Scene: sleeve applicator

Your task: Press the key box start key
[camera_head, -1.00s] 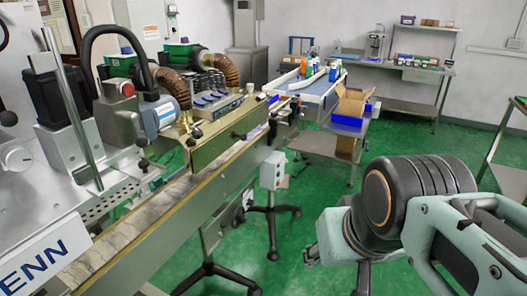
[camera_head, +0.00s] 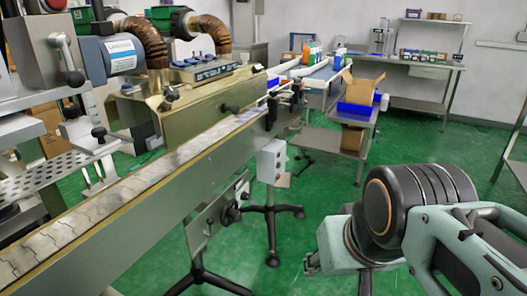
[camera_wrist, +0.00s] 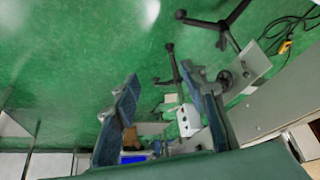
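The key box (camera_head: 271,161) is a small light-grey box on the near side of the conveyor, with small dark marks on its front that are too small to read. In the wrist view the key box (camera_wrist: 188,120) shows between the fingers, farther off. I cannot tell which mark is the start key. My gripper (camera_wrist: 166,84) is open, with two blue-grey fingers spread apart and nothing between them. It is clear of the key box. In the head view my folded arm fills the lower right, and the fingers cannot be made out there.
The long conveyor (camera_head: 150,185) runs from lower left to the middle. Black stand legs (camera_head: 272,212) spread on the floor under the key box. A cart with a cardboard box (camera_head: 357,90) stands behind. Green floor (camera_head: 310,215) is open between the conveyor and my arm.

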